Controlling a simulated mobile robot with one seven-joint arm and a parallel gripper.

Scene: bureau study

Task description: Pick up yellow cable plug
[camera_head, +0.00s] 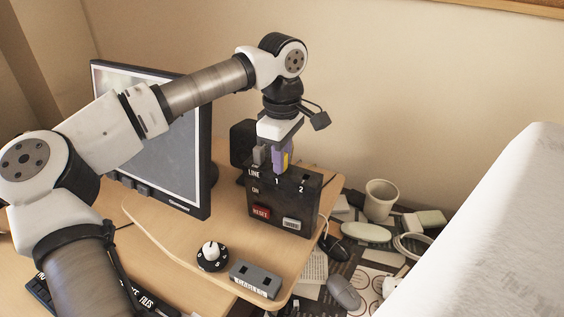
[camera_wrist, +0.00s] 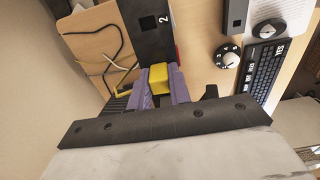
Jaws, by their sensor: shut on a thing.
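The yellow cable plug (camera_wrist: 159,78) is a small yellow block between the purple fingers of my gripper (camera_wrist: 160,88) in the wrist view. My gripper (camera_head: 280,164) is shut on it. In the head view a sliver of the yellow plug (camera_head: 285,160) shows beside a purple finger, at the top of a black box (camera_head: 284,208) marked LINE, 1, 2 and RESET. The plug is close to socket 1; I cannot tell whether it sits in the socket. The box also shows in the wrist view (camera_wrist: 148,38).
A monitor (camera_head: 160,150) stands left of the box. A cup (camera_head: 381,200), mouse (camera_head: 343,292) and clutter lie right. A black cable (camera_wrist: 112,60) loops in the wrist view.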

